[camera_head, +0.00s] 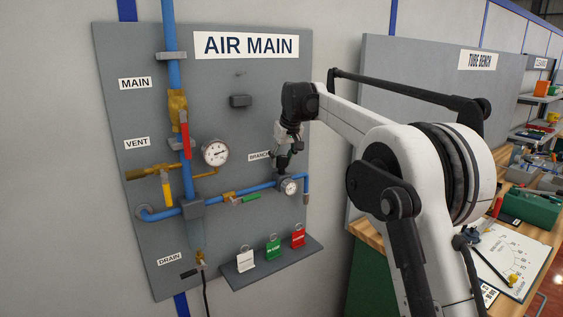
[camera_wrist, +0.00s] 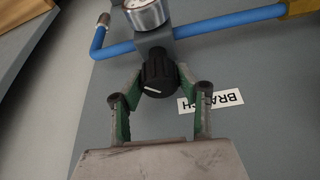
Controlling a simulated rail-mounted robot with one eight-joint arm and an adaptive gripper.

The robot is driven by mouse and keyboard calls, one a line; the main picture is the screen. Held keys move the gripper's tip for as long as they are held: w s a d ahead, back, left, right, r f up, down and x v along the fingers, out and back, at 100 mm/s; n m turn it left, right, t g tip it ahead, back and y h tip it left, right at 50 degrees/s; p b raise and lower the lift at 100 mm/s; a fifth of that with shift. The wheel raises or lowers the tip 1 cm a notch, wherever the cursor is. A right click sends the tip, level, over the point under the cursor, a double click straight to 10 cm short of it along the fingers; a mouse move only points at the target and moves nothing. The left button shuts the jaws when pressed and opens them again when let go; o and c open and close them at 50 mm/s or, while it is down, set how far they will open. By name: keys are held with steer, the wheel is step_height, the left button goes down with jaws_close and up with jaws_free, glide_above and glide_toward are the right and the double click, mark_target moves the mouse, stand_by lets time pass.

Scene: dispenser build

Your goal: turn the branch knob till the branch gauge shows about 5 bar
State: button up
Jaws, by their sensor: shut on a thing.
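The branch knob (camera_wrist: 158,76) is black with a white mark line and sits on a grey regulator block in the wrist view. My gripper (camera_wrist: 160,88) has its two green-padded fingers on either side of the knob, shut on it. In the head view my gripper (camera_head: 284,160) is at the board just above the branch gauge and hides the knob. The branch gauge (camera_head: 289,187) is a small round white dial; its reading is too small to tell. Only the gauge's lower edge (camera_wrist: 147,14) shows in the wrist view.
The grey AIR MAIN board (camera_head: 222,110) carries blue pipe (camera_head: 262,187), a larger gauge (camera_head: 215,152), a red-handled valve (camera_head: 185,138) and a green-handled valve (camera_head: 246,199). A ledge (camera_head: 272,263) below holds white, green and red tags. The BRANCH label (camera_wrist: 211,101) lies beside my fingers.

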steer(key=m+h, duration=0.1)
steer(key=m, duration=0.2)
steer(key=m+h, duration=0.1)
steer(key=m, duration=0.2)
steer(key=shift+t, duration=0.3)
steer(key=m+h+p, duration=0.1)
steer(key=m+h, duration=0.1)
steer(key=m, duration=0.3)
steer(key=shift+m+g+p, duration=0.3)
steer(key=shift+m+g, duration=0.1)
steer(key=shift+h, duration=0.3)
steer(key=o, duration=1.1)
steer(key=shift+o, duration=0.2)
steer(key=v, duration=1.2)
steer(key=shift+s, duration=0.1)
